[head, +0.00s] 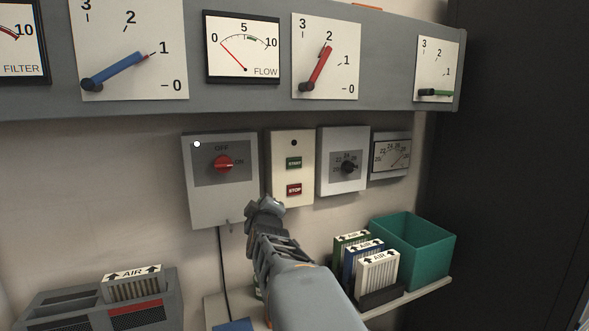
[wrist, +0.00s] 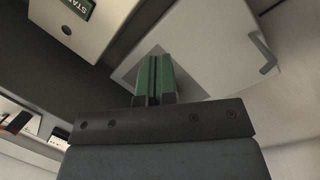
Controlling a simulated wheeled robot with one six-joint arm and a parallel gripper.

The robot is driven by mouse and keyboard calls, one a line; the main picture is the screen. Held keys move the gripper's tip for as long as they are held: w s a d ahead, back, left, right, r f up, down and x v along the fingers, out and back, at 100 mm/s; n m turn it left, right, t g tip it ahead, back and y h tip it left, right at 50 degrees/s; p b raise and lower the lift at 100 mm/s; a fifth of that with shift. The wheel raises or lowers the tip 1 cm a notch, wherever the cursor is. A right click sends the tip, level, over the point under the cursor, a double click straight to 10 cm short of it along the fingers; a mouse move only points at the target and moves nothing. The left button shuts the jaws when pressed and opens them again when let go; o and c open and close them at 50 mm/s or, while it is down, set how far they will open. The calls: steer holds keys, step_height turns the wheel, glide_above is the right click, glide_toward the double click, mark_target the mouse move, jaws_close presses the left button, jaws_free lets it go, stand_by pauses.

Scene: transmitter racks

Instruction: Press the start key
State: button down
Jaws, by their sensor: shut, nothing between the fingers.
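The green START key (head: 294,163) is on a narrow cream panel (head: 304,185) on the wall, above the red STOP key (head: 294,189). A small black dot is above START. In the wrist view, part of the START key (wrist: 79,7) shows at the top left edge, cut off by the frame. My gripper (head: 264,206) is below and left of the STOP key, in front of the wall near the grey switch box. Its green-faced fingers (wrist: 154,78) are shut together and empty. I see no contact with either key.
A grey box (head: 240,206) with a red OFF/ON knob and white lamp is left of the panel. A dial box (head: 333,184) is right. Below stand AIR filters (head: 377,274) and a teal bin (head: 407,257). A gauge shelf (head: 390,98) overhangs above.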

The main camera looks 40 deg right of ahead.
mark_target(300, 168)
steer(key=s+d+r+m+g+h, duration=0.1)
steer(key=s+d+r+g+h, duration=0.1)
steer(key=d+h, duration=0.3)
steer(key=s+d+r+m+g+h, duration=0.1)
steer(key=s+d+r+g+h, duration=0.1)
steer(key=s+d+r+h, duration=0.2)
steer(key=d+r+h, duration=0.1)
steer(key=d, duration=0.2)
steer(key=shift+s+d+b, duration=0.25)
steer(key=shift+s+b, duration=0.1)
steer(key=shift+b, duration=0.05)
steer(key=shift+w+d+p, duration=0.55)
steer(key=shift+w+p, duration=0.2)
steer(key=shift+w, duration=0.6)
steer(key=shift+w+d+p, duration=0.5)
steer(key=shift+w+p, duration=0.25)
steer(key=shift+w, duration=0.65)
steer(key=shift+w+d+p, duration=0.55)
steer(key=shift+w+p, duration=0.2)
steer(key=shift+w, duration=0.6)
steer(key=shift+w, duration=0.15)
steer(key=shift+w+d, duration=0.2)
steer(key=shift+w, duration=0.05)
